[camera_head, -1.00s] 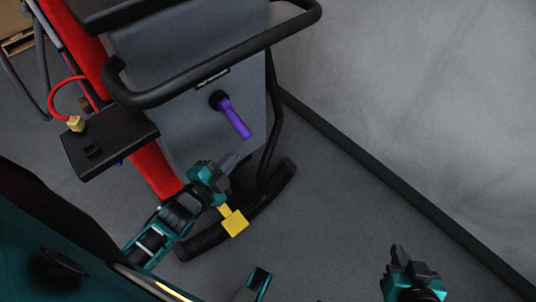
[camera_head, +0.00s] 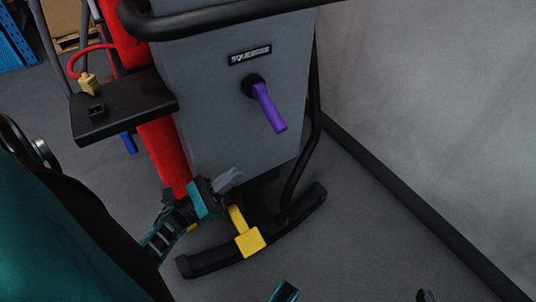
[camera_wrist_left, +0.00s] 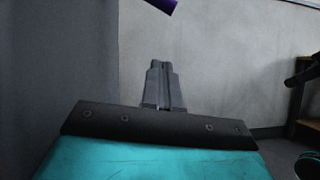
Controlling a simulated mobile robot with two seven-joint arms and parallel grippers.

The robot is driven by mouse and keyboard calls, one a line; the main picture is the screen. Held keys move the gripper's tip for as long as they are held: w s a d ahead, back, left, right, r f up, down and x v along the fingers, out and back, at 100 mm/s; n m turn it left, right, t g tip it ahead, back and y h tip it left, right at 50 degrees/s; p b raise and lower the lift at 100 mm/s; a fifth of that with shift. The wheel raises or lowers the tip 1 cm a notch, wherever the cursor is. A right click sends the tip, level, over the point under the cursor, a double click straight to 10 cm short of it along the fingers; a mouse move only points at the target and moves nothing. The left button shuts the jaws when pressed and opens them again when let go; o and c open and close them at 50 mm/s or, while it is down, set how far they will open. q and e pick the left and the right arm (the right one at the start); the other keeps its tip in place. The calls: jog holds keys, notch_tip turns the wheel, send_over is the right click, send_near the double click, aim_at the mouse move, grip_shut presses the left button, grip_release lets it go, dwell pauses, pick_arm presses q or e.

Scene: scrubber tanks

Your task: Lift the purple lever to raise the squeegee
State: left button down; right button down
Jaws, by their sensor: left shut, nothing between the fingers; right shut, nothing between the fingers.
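The purple lever (camera_head: 268,107) hangs down and to the right from a black pivot on the grey back panel of the machine, below a small "SQUEEGEE" label. Its purple end also shows at the top of the left wrist view (camera_wrist_left: 163,4). My left gripper (camera_head: 232,178) is shut and empty, below and left of the lever, apart from it. Its closed fingers show in the left wrist view (camera_wrist_left: 161,84), pointing up below the lever's end. The black curved squeegee bar (camera_head: 215,262) is low at the floor.
A yellow pedal (camera_head: 249,242) sits over the squeegee bar. A black handle bar (camera_head: 235,14) crosses above the panel. A black shelf (camera_head: 125,108) with a yellow plug (camera_head: 88,84) juts out left. A grey wall (camera_head: 430,120) stands right, with clear floor before it.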

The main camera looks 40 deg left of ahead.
aim_at(270, 110)
pick_arm(q)
jog(key=shift+s+f+m+h, duration=0.2)
jog(key=shift+m+h, duration=0.1)
jog(key=shift+m, duration=0.3)
jog(key=shift+s+f+m+h, duration=0.2)
jog(key=shift+m+h, duration=0.1)
jog(key=shift+m, duration=0.3)
jog(key=shift+d+r, duration=0.1)
jog(key=s+r+x, duration=0.1)
jog(key=r+x, duration=0.1)
jog(key=x, duration=1)
jog(key=shift+d+r, duration=0.15)
jog(key=shift+d, duration=0.05)
jog(key=shift+n, duration=0.3)
jog(key=shift+d+r+n+t+y+p, duration=0.1)
jog(key=shift+r+n+t+y+p, duration=0.1)
jog(key=shift+n+y, duration=0.3)
jog(key=shift+d+r+n+t+y+p, duration=0.1)
jog(key=shift+n+t+y, duration=0.1)
jog(key=shift+n+y, duration=0.3)
